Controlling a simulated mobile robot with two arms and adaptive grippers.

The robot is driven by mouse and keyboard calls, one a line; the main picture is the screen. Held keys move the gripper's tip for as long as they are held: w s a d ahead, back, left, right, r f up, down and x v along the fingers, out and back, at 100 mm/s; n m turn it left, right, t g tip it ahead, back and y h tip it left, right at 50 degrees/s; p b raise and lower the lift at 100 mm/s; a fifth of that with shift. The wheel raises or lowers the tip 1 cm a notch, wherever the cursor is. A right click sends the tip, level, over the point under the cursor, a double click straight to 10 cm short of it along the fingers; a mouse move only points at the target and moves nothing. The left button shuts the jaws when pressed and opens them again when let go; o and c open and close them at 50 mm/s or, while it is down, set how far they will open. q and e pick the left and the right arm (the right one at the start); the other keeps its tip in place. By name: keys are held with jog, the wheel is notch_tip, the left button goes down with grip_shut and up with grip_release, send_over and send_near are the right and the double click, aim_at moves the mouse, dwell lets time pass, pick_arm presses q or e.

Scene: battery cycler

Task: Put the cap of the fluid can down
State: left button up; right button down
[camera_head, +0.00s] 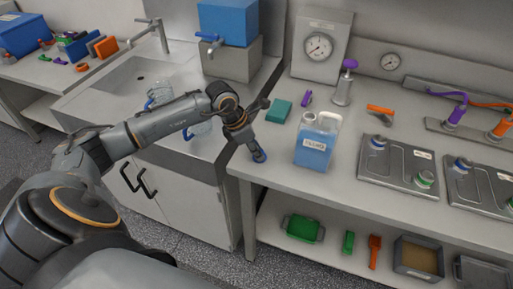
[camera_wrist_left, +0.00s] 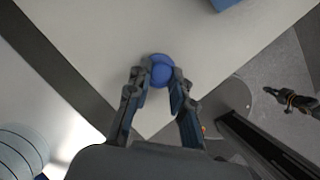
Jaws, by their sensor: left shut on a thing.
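The fluid can (camera_head: 314,142) is a translucent container of blue fluid with a white label and a handle; it stands upright on the workbench (camera_head: 345,180) near its left end. My left gripper (camera_head: 258,155) is shut on the blue cap (camera_head: 260,157), at the left front corner of the bench, left of the can. In the left wrist view the blue round cap (camera_wrist_left: 160,70) sits between the fingertips of the gripper (camera_wrist_left: 158,80), over the pale bench top. I cannot tell whether the cap touches the bench.
A teal block (camera_head: 279,111) and a small purple item (camera_head: 306,98) lie behind the can. Metal plates with capped ports (camera_head: 398,164) stand to the right. The sink (camera_head: 140,80) is left, beyond a gap. Bare bench lies around the can's front.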

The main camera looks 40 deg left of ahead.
pick_arm(q)
jog(key=shift+f, duration=0.25)
jog(key=o, duration=0.9)
jog(key=shift+r, duration=0.1)
jog(key=shift+c, duration=0.2)
jog(key=shift+r, duration=0.25)
jog(key=shift+a+r, duration=0.2)
jog(key=shift+r, duration=0.1)
jog(key=b+v, duration=0.3)
jog(key=v, duration=0.8)
jog(key=shift+r, duration=0.15)
jog(key=shift+d, duration=0.15)
